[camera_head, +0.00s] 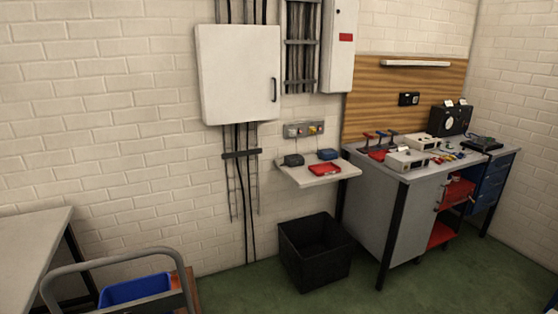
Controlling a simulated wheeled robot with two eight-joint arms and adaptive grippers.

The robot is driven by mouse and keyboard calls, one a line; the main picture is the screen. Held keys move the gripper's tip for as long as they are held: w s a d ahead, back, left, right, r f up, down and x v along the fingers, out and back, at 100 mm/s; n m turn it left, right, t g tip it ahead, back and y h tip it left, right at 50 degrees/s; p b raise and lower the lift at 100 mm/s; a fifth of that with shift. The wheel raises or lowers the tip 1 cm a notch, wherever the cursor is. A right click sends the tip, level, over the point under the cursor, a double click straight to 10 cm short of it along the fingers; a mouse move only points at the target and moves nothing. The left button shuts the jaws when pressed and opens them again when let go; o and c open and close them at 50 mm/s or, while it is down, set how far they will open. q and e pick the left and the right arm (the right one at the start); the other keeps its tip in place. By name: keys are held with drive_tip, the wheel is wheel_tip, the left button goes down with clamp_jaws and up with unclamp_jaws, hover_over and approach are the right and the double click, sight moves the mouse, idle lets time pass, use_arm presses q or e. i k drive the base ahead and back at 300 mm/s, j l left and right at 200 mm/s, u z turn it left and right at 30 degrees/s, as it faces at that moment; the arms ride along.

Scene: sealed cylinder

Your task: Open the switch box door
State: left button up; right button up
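The switch box (237,75) is a white cabinet on the brick wall, left of the picture's middle. Its door looks shut, with a dark vertical handle (274,90) near the door's right edge. Cables run into it from above and out below. A second, narrower white box (341,45) with a red label hangs higher, to its right. Neither of my grippers shows in the head view.
A small wall shelf (340,172) with a red tray sits below right of the switch box. A black bin (316,252) stands on the floor. A cluttered workbench (412,176) is at right. A cart (120,262) with a blue bin and a table (32,240) are at left.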

sight(241, 64)
drive_tip(key=i+l+z, duration=0.1)
drive_tip(key=i+z, duration=0.15)
drive_tip(key=i, duration=0.45)
drive_tip(key=i+z, duration=0.25)
drive_tip(key=i, duration=0.45)
